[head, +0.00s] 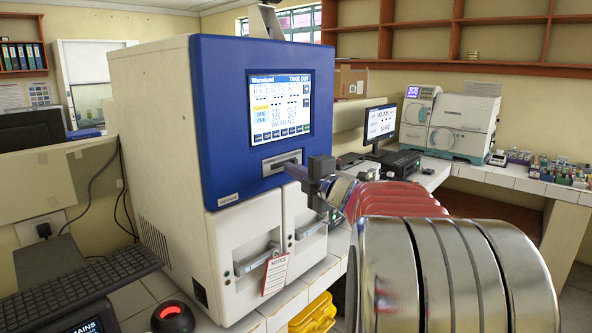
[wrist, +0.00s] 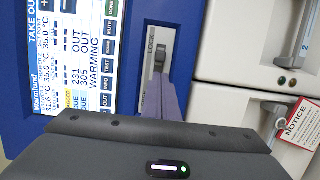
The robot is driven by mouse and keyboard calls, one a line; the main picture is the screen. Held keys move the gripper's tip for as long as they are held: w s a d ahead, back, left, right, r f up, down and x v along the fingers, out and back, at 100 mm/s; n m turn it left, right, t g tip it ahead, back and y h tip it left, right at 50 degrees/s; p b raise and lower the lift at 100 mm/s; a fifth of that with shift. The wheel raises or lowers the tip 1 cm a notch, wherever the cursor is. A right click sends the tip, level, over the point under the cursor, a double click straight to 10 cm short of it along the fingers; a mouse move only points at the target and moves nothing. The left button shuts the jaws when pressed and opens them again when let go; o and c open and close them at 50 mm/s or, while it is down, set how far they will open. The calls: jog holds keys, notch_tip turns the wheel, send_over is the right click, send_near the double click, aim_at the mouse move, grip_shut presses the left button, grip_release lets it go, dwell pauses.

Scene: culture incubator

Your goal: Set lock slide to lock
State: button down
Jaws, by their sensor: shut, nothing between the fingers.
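The incubator (head: 152,120) is a tall white cabinet with a blue front panel and a lit screen. The lock slide (wrist: 161,50) is a small dark piece in a grey slot plate below the screen, in the wrist view. That view is turned sideways, and the word LOCK stands beside the slot near its upper end. The slot plate (head: 270,166) also shows in the head view. My gripper (wrist: 161,79) is shut and empty, its fingertips at the slide, just below it in the wrist view. I cannot tell whether they touch. In the head view my gripper (head: 290,168) covers part of the slot.
Two white doors with grey handles (head: 258,261) lie below the panel. A red-and-white notice tag (head: 275,274) hangs on one handle. A keyboard (head: 80,290) lies at the front left. A bench with a monitor (head: 380,122) and lab machines stands to the right.

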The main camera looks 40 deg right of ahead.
jog(key=shift+s+a, duration=0.15)
jog(key=shift+a, duration=1.05)
jog(key=s, duration=1)
jog(key=shift+a, duration=0.3)
jog(key=shift+w+a, duration=0.1)
jog(key=s+a+f+m+g, duration=0.6)
jog(key=s+a+f+m, duration=0.2)
jog(key=a, duration=0.7)
jog(key=s+a+f+m+g+y, duration=0.1)
jog(key=s+a+f+m+g, duration=0.5)
jog(key=a, duration=1)
jog(key=s+f+m, duration=0.3)
jog(key=s+f, duration=0.3)
jog(key=f, duration=0.1)
jog(key=shift+d+f, duration=0.1)
